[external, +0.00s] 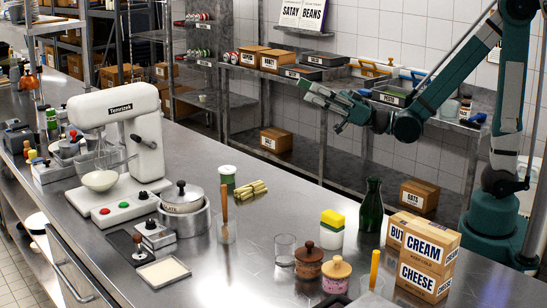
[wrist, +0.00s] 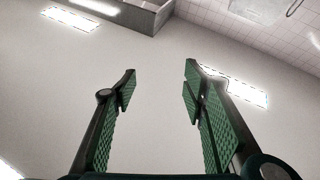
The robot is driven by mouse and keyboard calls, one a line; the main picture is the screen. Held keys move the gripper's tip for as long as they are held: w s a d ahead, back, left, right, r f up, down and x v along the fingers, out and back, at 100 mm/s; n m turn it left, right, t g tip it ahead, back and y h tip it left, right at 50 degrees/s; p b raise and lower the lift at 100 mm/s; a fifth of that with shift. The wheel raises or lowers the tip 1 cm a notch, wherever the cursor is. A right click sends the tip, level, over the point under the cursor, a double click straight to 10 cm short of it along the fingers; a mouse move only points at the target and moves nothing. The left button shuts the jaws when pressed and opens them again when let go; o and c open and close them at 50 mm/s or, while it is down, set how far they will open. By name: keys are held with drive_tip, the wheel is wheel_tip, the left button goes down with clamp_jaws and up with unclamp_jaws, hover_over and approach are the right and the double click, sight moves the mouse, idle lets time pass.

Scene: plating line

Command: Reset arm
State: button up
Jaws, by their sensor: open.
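My gripper (external: 322,97) is at the end of my teal arm, raised above the steel counter (external: 270,205) and pointing left in the external view. In the wrist view my gripper (wrist: 160,82) shows two green ribbed fingers spread apart with nothing between them. Behind the fingers the wrist view shows a pale plain surface with bright light panels and part of a tiled wall. No counter object shows in the wrist view.
A white mixer (external: 125,135) stands at the left of the counter. Shelves with boxes (external: 276,62) line the back wall.

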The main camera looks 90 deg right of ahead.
drive_tip(key=s+d+f+m+g+h, duration=0.1)
drive_tip(key=d+f+m+g+h, duration=0.15)
drive_tip(key=d+m+h, duration=0.85)
drive_tip(key=s+a+f+n+g, duration=0.2)
drive_tip(key=s+a+f+g, duration=0.3)
drive_tip(key=s+f, duration=0.5)
drive_tip(key=s+a+f+n+g, duration=0.2)
drive_tip(key=s+a+f+g, duration=0.4)
drive_tip(key=s+f, duration=0.5)
drive_tip(key=s+a, duration=0.1)
drive_tip(key=s, duration=0.2)
drive_tip(key=shift+s+f+y, duration=0.15)
drive_tip(key=shift+s+y, duration=0.25)
drive_tip(key=shift+a+g, duration=0.1)
drive_tip(key=shift+g, duration=0.15)
